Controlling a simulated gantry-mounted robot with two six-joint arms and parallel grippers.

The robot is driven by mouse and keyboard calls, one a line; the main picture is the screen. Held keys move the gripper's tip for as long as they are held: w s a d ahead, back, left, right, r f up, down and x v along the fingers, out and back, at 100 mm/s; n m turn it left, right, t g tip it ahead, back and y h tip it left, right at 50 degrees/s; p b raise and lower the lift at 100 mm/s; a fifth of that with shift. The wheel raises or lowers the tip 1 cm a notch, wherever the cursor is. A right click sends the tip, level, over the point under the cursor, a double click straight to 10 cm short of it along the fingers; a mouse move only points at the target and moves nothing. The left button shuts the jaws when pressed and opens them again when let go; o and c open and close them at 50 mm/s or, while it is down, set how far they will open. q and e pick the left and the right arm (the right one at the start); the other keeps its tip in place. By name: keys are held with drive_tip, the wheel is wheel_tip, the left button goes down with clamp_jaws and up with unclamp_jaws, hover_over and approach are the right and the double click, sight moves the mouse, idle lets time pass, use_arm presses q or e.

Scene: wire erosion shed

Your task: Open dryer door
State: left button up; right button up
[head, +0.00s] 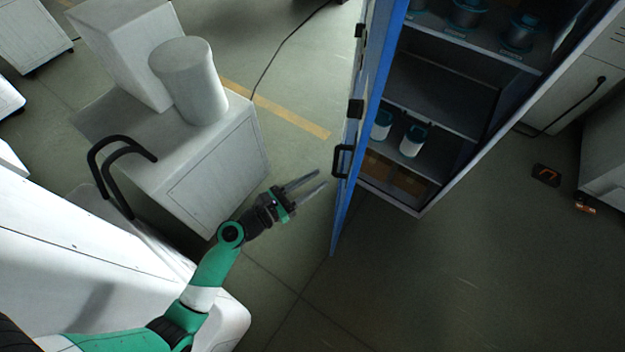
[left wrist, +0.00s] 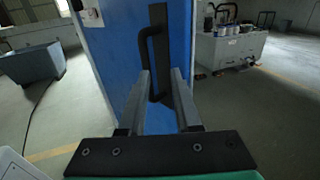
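The blue dryer door (head: 378,75) stands swung open from its cabinet (head: 432,205), seen nearly edge-on in the head view. A black bar handle (head: 338,162) sits on the door's left-facing side. In the left wrist view the blue door (left wrist: 115,50) fills the middle, with the handle (left wrist: 144,48) straight ahead. My left gripper (head: 321,179) is open and empty, its two fingers pointing at the door just short of the handle. In the left wrist view the fingertips (left wrist: 162,71) overlap the handle's lower part; contact cannot be told. My right gripper is not in view.
The cabinet shelves hold white-and-blue containers (head: 413,140) and spools (head: 467,14). Open floor (head: 300,270) lies below the door. A black cable (head: 275,52) crosses the floor behind.

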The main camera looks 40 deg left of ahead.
use_arm(q)
drive_tip(key=s+a, duration=0.1)
drive_tip(key=s, duration=1)
drive_tip(key=shift+s+a, duration=0.3)
drive_tip(key=shift+r, duration=0.1)
